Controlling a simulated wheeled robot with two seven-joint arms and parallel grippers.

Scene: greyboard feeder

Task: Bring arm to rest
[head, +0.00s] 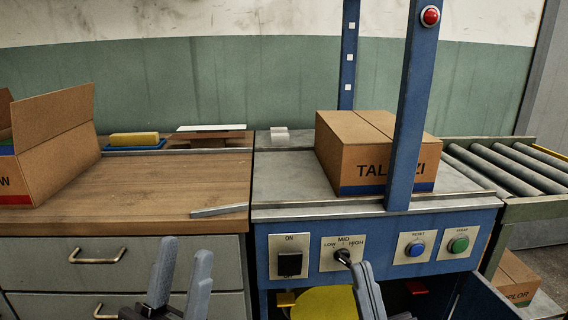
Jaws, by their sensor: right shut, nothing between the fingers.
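My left gripper (186,252) is at the bottom of the head view, in front of the drawer cabinet. Its two grey fingers stand apart with nothing visible between them. My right gripper (364,266) is in front of the blue machine's panel, just below and right of the black selector knob (342,257). Its fingers are together and hold nothing. I cannot tell whether it touches the knob. The knob sits on a plate marked LOW, MID and HIGH. Both arms are mostly cut off by the lower edge.
A closed carton (345,160) sits on the machine bed behind a blue post (408,110). An open carton (55,150) stands on the wooden counter (170,185) at left, with a grey metal strip (220,210) near its front edge. A roller conveyor (510,170) is at right.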

